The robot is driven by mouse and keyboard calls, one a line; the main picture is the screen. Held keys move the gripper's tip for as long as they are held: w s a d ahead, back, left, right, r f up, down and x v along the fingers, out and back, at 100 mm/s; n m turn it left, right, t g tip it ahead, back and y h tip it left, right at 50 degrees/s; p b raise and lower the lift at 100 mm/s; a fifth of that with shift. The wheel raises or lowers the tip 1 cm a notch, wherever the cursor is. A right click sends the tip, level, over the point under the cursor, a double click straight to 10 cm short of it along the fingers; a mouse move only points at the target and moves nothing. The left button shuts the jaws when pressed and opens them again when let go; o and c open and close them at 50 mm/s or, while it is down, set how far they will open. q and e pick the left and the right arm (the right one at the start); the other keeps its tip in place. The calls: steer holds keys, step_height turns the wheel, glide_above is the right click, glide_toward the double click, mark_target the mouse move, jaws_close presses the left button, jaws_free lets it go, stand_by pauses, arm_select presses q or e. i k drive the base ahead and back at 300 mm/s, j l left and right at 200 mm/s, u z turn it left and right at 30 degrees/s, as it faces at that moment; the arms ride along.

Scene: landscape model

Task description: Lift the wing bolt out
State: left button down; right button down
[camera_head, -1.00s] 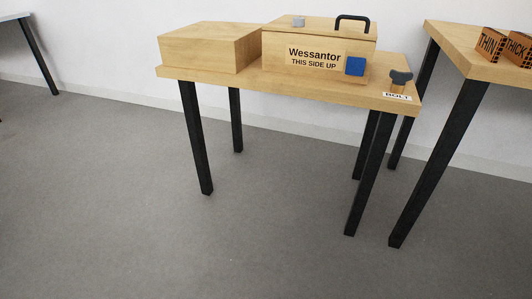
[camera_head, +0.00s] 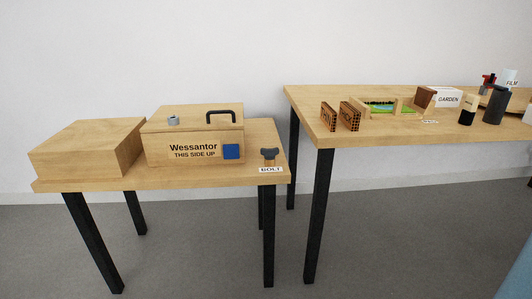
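The wing bolt (camera_head: 270,154) has a dark grey winged head. It stands upright at the right end of the smaller wooden table, on what looks like a small wooden holder, behind a white "BOLT" label (camera_head: 271,170). How deep its shank sits is hidden. Left of it stands a wooden box (camera_head: 194,145) marked "Wessantor THIS SIDE UP", with a blue square, a black handle (camera_head: 221,117) and a small grey fitting (camera_head: 173,120) on top. Neither of my grippers is in view.
A plain wooden block (camera_head: 88,148) fills the small table's left end. A longer table (camera_head: 375,134) to the right holds THIN and THICK blocks (camera_head: 338,116), a green landscape tray (camera_head: 388,107), a GARDEN box (camera_head: 447,98) and dark cylinders (camera_head: 496,105). Open floor lies in front.

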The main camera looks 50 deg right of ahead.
mark_target(270, 154)
steer(key=z, duration=1.55)
